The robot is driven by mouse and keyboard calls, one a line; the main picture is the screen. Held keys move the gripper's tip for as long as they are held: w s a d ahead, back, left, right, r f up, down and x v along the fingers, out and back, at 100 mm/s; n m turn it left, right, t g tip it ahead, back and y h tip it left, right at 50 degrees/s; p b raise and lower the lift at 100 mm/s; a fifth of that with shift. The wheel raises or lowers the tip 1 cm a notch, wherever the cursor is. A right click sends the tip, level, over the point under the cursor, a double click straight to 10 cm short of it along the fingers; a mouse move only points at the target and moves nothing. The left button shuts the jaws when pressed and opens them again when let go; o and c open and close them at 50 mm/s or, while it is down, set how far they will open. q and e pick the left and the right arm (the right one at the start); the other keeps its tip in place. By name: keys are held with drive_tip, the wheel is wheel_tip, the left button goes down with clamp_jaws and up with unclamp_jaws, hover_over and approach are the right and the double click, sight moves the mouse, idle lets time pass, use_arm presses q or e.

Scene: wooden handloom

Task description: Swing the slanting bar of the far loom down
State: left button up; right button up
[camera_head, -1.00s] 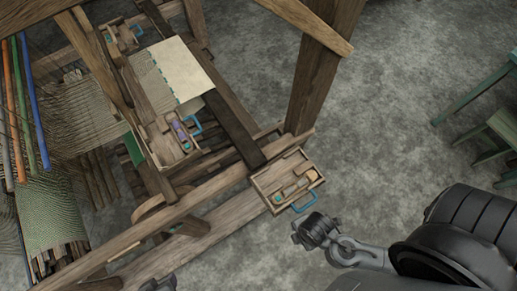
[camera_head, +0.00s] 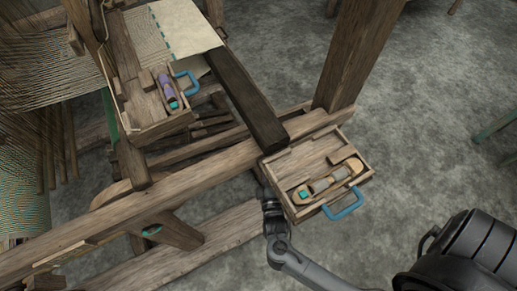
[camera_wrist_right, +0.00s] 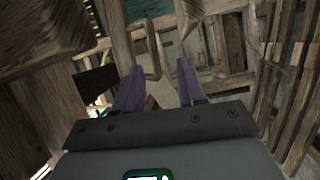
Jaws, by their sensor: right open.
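The loom frame fills the left and middle of the head view, with a long wooden rail (camera_head: 210,160) crossing it. Several of its members slant, and I cannot tell which one is the slanting bar. My right gripper (camera_wrist_right: 159,82) is open, its two purple-grey fingers apart in the right wrist view. A narrow wooden piece (camera_wrist_right: 152,55) shows between and beyond the fingertips; contact cannot be told. In the head view the right gripper's body is beside the tray's left edge, its fingertips hidden by the loom. My left gripper is not in view.
A wooden tray (camera_head: 294,207) with a blue handle and a shuttle juts out from the rail. A dark beam (camera_head: 246,100) ends above it. A second tray (camera_head: 150,131) sits farther left. A thick post (camera_head: 355,60) stands behind. Bare floor (camera_head: 430,130) lies to the right.

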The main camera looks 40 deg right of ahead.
use_arm(q)
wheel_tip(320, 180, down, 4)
drive_tip(key=b, duration=0.3)
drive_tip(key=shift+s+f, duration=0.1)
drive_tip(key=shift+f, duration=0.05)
use_arm(e)
drive_tip(key=w+d+r+m+h, duration=0.1)
drive_tip(key=w+d, duration=0.5)
drive_tip(key=w, duration=0.3)
drive_tip(key=shift+w+r+t, duration=0.3)
drive_tip(key=shift+r, duration=0.05)
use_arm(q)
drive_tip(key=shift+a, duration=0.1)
use_arm(e)
drive_tip(key=shift+c, duration=0.3)
clamp_jaws()
